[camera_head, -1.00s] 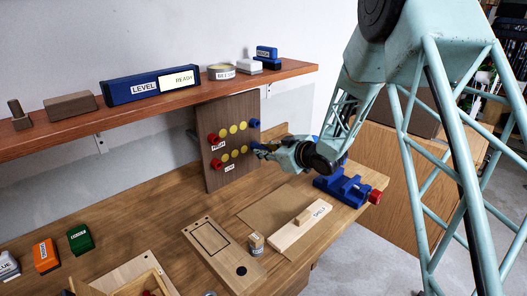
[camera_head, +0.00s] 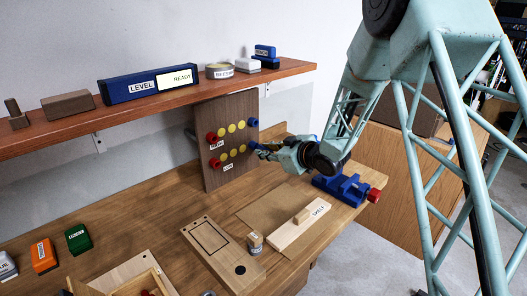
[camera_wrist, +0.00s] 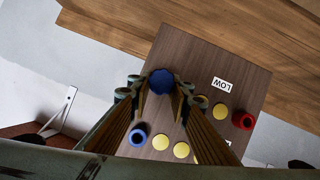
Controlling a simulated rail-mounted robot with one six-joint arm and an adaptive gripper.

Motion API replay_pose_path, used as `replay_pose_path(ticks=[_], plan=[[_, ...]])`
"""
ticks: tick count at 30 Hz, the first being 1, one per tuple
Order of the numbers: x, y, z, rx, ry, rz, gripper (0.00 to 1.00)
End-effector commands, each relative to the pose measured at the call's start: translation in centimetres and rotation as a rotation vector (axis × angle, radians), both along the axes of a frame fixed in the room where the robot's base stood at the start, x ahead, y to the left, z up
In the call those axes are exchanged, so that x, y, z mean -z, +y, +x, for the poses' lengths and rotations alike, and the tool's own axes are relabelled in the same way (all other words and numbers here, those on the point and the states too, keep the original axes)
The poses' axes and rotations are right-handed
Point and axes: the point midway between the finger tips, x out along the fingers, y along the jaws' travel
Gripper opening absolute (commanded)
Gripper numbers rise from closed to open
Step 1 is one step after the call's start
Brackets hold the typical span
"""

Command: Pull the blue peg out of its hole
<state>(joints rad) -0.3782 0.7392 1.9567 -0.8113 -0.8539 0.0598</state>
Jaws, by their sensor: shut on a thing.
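A brown upright board (camera_head: 217,175) stands on the workbench, with two rows of red, yellow and blue round pieces. A second blue piece, with a dark centre, is at the end of the upper row (camera_wrist: 139,134) and also shows in the head view (camera_head: 253,122).
A shelf (camera_head: 140,116) with a blue level and small blocks runs above and to the left. A blue vise (camera_head: 338,187) stands to the right, below my wrist. A SHELF-labelled wooden piece (camera_head: 300,225) and a wooden plate (camera_head: 221,255) lie in front.

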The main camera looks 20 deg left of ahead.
Motion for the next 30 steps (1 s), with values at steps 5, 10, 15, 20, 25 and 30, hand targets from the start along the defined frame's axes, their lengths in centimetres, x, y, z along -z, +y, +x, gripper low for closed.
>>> replay_pose_path(ticks=[5,10,15,20,25,30], plan=[[0.0,-0.4,-0.2,0.000,0.000,-0.001,0.06],[0.1,-0.8,-0.4,0.000,0.000,-0.001,0.06],[0.1,-1.1,-0.6,0.000,0.000,-0.001,0.06],[0.1,-1.5,-0.7,0.000,0.000,-0.001,0.06],[0.1,-1.8,-0.9,0.001,0.001,0.000,0.06],[0.1,-2.2,-1.1,0.001,0.001,0.000,0.06]])
